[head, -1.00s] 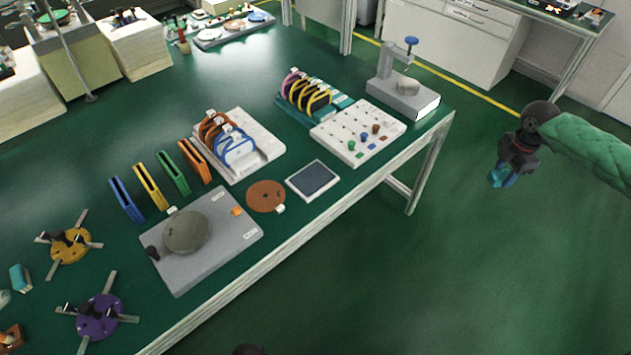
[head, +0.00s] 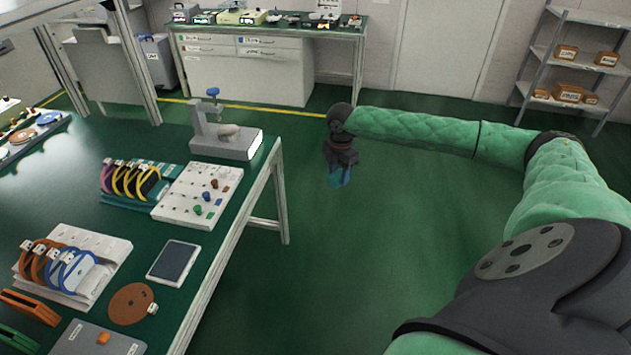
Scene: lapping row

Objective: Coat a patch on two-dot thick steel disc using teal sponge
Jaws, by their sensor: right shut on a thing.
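My right gripper (head: 341,166) hangs over the open floor, to the right of the green table and apart from it. It is shut on a small blue-teal block, which looks like the teal sponge (head: 340,178); the fingers hide part of it. A roundish grey piece (head: 229,130) sits on the grey stand with the blue knob at the table's far corner. I cannot make out dots on it, so I cannot tell if it is the two-dot thick steel disc. My left gripper is not in view.
On the green table (head: 120,225) are a white pegboard (head: 197,194), a dark-faced pad (head: 174,262), a brown disc (head: 131,304), racks of coloured rings (head: 72,285) and part of a grey plate (head: 98,344). Shelves (head: 570,60) stand at the back right. The floor between is clear.

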